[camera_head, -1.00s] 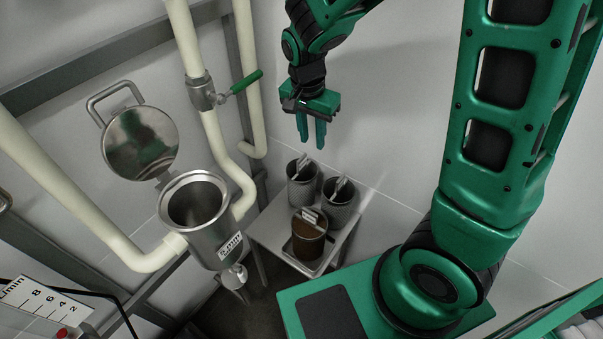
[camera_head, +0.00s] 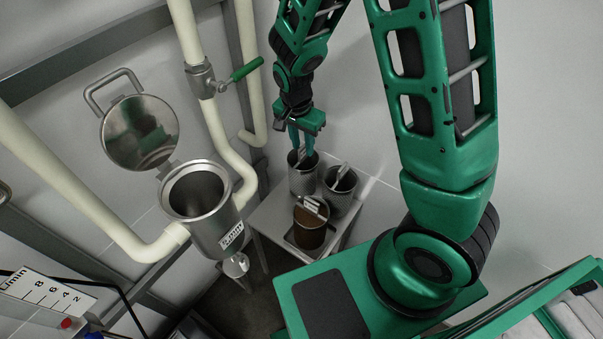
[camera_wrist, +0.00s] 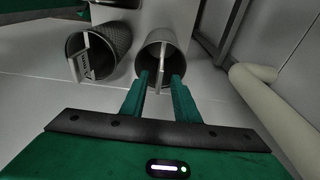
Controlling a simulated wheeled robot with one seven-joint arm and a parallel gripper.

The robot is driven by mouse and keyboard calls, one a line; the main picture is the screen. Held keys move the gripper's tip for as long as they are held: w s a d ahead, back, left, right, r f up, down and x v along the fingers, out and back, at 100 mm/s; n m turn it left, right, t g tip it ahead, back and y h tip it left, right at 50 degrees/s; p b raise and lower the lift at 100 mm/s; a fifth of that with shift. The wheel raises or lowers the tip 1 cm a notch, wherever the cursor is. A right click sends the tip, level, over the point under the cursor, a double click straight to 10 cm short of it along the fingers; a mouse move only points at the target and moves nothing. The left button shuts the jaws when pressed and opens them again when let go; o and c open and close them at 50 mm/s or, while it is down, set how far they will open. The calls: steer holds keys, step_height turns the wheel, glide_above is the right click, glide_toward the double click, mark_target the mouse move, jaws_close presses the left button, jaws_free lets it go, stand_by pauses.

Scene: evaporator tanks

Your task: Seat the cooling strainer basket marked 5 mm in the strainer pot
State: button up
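Two grey mesh strainer baskets, a back-left one (camera_head: 303,181) and a right one (camera_head: 340,205), stand on a small table. A third basket (camera_head: 309,240), with brown contents or coating, stands in front. My gripper (camera_head: 301,150) points down at the back-left basket's mouth. In the wrist view its open fingers (camera_wrist: 160,85) are on either side of that basket's handle (camera_wrist: 163,68), apparently not closed on it. The steel strainer pot (camera_head: 222,232) at left is open, with a small label ending in mm.
The pot's lid (camera_head: 140,135) is swung up behind it. The table (camera_head: 268,218) is small, with a tray under the brown basket. A flow scale (camera_head: 45,295) is at lower left.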

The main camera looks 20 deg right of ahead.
steer(key=shift+w+d+f, duration=0.1)
steer(key=shift+d+f, duration=0.05)
steer(key=shift+f, duration=0.9)
jaws_close()
stand_by(0.6)
